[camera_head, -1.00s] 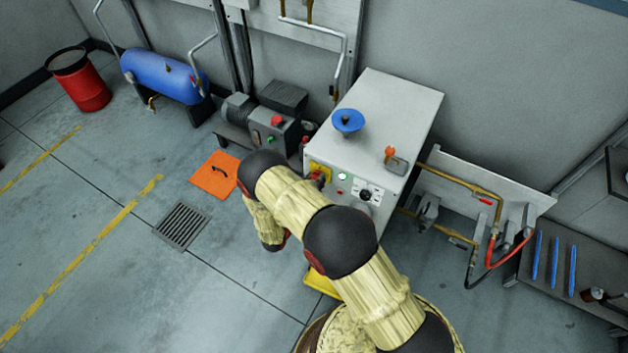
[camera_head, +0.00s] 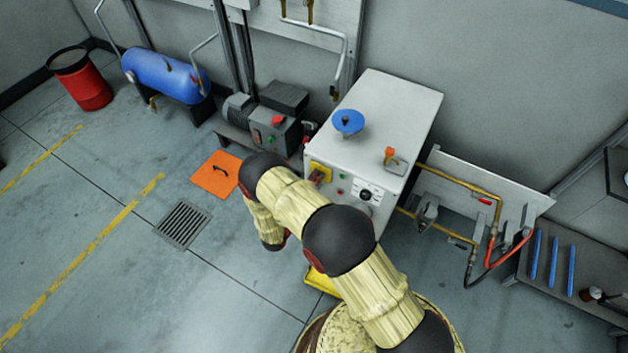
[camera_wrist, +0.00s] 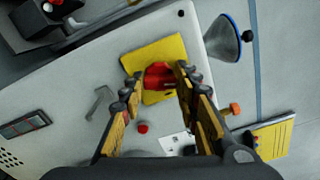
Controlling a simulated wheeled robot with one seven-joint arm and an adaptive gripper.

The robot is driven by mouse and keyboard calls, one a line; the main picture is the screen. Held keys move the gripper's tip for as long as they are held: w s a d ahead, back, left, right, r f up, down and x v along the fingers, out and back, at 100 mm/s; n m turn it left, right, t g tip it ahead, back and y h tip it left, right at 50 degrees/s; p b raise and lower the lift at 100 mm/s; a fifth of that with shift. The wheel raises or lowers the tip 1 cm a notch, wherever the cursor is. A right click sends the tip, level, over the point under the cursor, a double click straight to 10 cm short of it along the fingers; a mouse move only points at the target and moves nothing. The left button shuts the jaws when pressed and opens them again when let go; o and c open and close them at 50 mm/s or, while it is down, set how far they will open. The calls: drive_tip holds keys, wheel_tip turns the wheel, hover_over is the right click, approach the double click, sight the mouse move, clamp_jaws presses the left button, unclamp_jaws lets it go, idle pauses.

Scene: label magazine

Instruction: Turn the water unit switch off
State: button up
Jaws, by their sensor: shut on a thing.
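The water unit is a pale grey cabinet (camera_head: 385,110) by the wall, with a blue funnel on top. Its switch is a red handle (camera_head: 318,177) on a yellow plate (camera_head: 321,168) on the front panel. In the wrist view, my gripper (camera_wrist: 159,77) has its two fingers on either side of the red switch handle (camera_wrist: 158,76) and is shut on it. The yellow plate (camera_wrist: 172,52) shows behind the handle. In the head view, my arm stands in front of the panel's lower part, and my gripper cannot be made out.
A small green lamp (camera_head: 341,178), a red button and a black dial (camera_head: 365,195) are close to the switch. An orange valve handle (camera_head: 390,153) is on top. A motor unit (camera_head: 270,125) stands left of the cabinet. Brass piping (camera_head: 455,177) runs right. Floor at left is mostly clear.

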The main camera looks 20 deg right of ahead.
drive_tip(key=shift+f+n, duration=0.1)
drive_tip(key=shift+n, duration=1.8)
drive_tip(key=o, duration=1.1)
drive_tip(key=shift+o, duration=0.3)
drive_tip(key=v, duration=1.2)
